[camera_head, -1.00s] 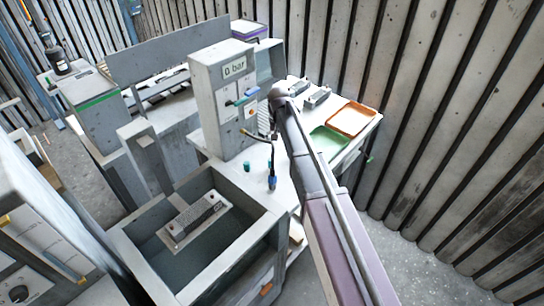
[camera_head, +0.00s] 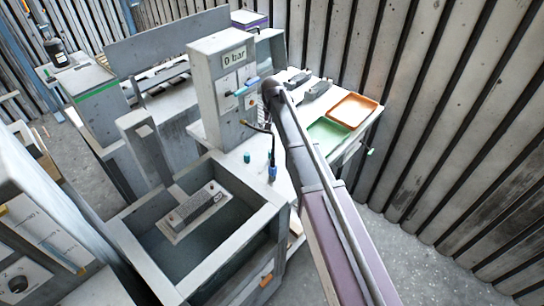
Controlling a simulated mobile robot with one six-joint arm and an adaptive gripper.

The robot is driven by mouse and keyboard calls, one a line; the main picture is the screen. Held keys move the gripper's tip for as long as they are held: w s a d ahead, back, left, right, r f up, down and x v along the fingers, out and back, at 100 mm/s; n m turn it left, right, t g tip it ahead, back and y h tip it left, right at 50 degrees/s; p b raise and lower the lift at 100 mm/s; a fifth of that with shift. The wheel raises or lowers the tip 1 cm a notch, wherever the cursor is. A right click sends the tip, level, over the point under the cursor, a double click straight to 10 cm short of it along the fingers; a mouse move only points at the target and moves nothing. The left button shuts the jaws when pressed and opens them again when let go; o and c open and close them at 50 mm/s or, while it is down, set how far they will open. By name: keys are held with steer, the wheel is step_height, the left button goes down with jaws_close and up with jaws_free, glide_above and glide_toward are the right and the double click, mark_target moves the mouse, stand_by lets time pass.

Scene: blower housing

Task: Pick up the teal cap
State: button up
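The teal cap (camera_head: 247,157) is a small upright cylinder on the pale bench top, in front of the grey box with the "0 bar" display. Nothing is seen touching it. My arm reaches up from the lower right to a dark joint at the right of the box.
A blue-ended dark hose (camera_head: 272,172) hangs just right of the cap, from the grey gauge box (camera_head: 208,95). An open grey tank (camera_head: 150,250) with a metal block stands in front. Green (camera_head: 328,131) and orange (camera_head: 353,110) trays lie right.

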mark_target(271, 151)
steer(key=shift+f+b, duration=3)
steer(key=shift+f, duration=0.35)
steer(key=f+b, duration=0.3)
steer(key=shift+s+a+f+b, duration=0.2)
steer(key=shift+a+f+b, duration=0.05)
steer(key=shift+b, duration=0.05)
steer(key=shift+f+b, duration=0.8)
steer(key=shift+f, duration=0.05)
steer(key=c, duration=1)
